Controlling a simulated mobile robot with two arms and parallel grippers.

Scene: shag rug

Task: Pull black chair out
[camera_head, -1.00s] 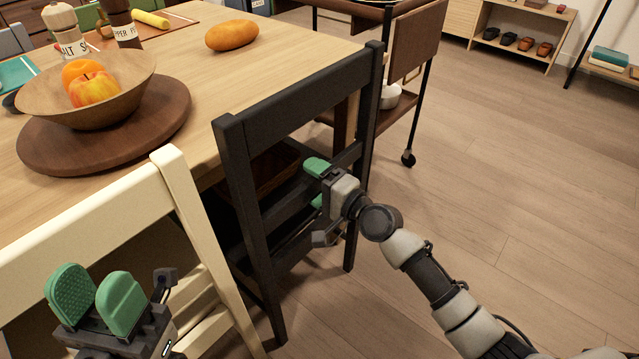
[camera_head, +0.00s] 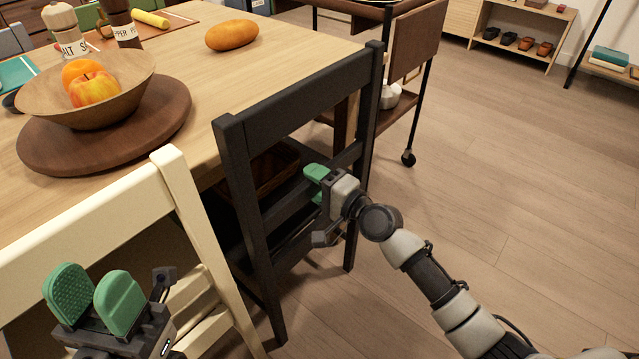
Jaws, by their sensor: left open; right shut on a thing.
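The black chair (camera_head: 303,90) stands at the near side of the wooden table, its slatted back facing me and its seat side toward the table. My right gripper (camera_head: 316,183) reaches in from the right and is shut on a middle slat of the chair's back; its green fingertips are partly hidden by the slat and its own body. My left gripper (camera_head: 95,297) is at the lower left, in front of the cream chair, with its two green fingers apart and nothing between them.
A cream chair (camera_head: 178,190) stands left of the black one. The table (camera_head: 200,100) holds a fruit bowl (camera_head: 125,100) on a round board and a loaf-like item (camera_head: 232,35). A wheeled cart (camera_head: 412,45) stands behind the black chair. Wood floor (camera_head: 510,180) at right is clear.

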